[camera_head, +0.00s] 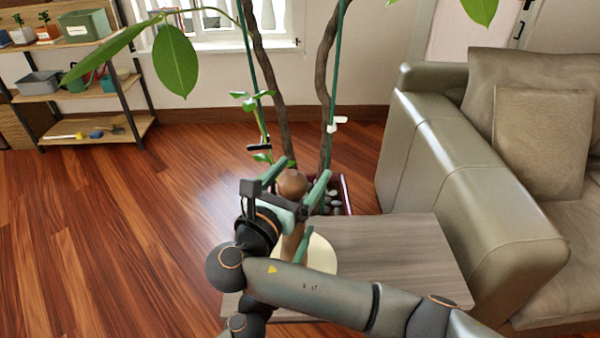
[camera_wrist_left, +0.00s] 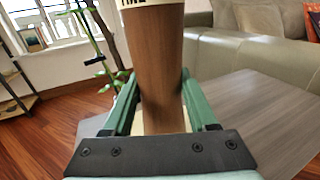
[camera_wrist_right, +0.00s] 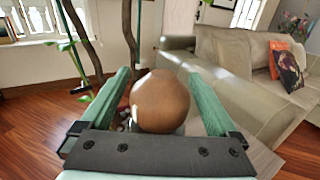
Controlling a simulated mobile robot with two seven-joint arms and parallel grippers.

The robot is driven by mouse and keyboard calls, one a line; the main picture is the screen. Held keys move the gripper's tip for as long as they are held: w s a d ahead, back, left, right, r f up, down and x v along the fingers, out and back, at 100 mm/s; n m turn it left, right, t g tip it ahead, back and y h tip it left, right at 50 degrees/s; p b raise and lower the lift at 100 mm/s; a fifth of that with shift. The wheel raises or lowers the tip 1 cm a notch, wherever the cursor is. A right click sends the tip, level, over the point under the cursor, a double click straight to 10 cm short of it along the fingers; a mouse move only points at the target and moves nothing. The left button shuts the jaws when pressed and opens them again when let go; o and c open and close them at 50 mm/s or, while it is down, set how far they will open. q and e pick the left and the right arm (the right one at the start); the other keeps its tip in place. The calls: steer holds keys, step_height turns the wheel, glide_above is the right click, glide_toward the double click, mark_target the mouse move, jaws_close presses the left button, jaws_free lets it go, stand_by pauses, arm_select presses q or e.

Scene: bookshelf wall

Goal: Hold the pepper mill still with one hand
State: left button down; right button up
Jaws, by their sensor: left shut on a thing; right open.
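The pepper mill is brown wood with a round knob (camera_head: 292,184) on top; its lower body (camera_head: 291,243) shows beneath my right gripper in the head view. In the left wrist view its body (camera_wrist_left: 163,110) has a cream band with dark letters. My left gripper (camera_wrist_left: 160,82) is shut on this body, with a green finger at each side; in the head view it is mostly hidden. My right gripper (camera_head: 303,172) is open around the knob. In the right wrist view the knob (camera_wrist_right: 160,102) sits between the open fingers, with a gap to the right finger.
The mill is over a grey wooden table (camera_head: 390,250), where a pale round thing (camera_head: 320,256) partly shows. A greenish-grey sofa (camera_head: 475,190) stands close on the right. A potted plant with thin trunks (camera_head: 325,90) rises behind. A shelf (camera_head: 90,90) stands far left; the floor between is clear.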

step_height(320, 180, up, 10)
stand_by(0.6)
